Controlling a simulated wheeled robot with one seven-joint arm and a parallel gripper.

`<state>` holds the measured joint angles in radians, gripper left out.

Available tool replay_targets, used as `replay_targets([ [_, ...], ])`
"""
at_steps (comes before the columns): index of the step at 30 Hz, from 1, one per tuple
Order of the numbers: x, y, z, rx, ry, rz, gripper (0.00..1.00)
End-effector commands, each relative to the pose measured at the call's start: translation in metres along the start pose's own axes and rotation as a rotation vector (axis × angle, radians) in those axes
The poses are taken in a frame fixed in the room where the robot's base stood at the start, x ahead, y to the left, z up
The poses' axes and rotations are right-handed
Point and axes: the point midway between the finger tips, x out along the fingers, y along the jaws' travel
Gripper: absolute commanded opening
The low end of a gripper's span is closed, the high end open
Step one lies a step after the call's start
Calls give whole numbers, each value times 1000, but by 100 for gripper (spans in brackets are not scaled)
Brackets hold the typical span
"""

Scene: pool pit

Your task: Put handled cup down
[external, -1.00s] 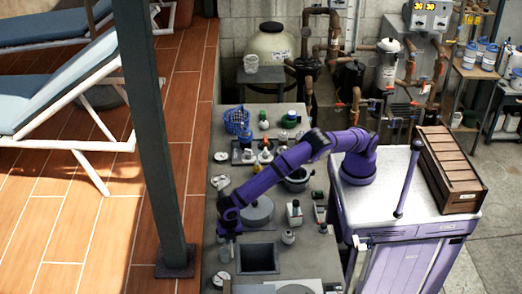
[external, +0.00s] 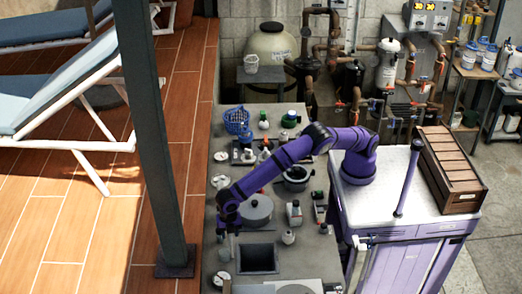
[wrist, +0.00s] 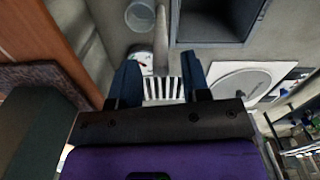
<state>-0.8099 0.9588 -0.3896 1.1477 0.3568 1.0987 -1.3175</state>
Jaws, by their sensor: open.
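My gripper (external: 228,232) hangs over the left side of the grey counter, left of the square basin. In the wrist view its two dark blue fingers (wrist: 160,82) stand apart, with nothing clearly held between them. A greyish cup (wrist: 140,16) stands on the counter at the top of the wrist view, beside the basin and beyond the fingertips. I cannot make out its handle. A grey bar and a pale slatted piece show in line with the gap between the fingers. I cannot tell what they are or whether they touch the fingers.
The square basin (external: 258,258) is sunk in the counter just right of my gripper. A round grey lidded pot (external: 257,211) and a white bottle (external: 294,213) stand behind it. A blue basket (external: 237,121) is at the far end. A dark post (external: 155,150) rises left of the counter.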

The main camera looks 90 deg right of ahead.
Motion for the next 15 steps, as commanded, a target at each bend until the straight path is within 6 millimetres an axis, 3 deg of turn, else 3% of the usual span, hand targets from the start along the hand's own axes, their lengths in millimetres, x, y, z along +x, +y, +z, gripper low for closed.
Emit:
replay_targets([
  [3,-27,0,-1,-1,3,3,43],
  [9,-62,0,0,-1,2,2,43],
  [15,-80,0,-1,-1,1,0,43],
])
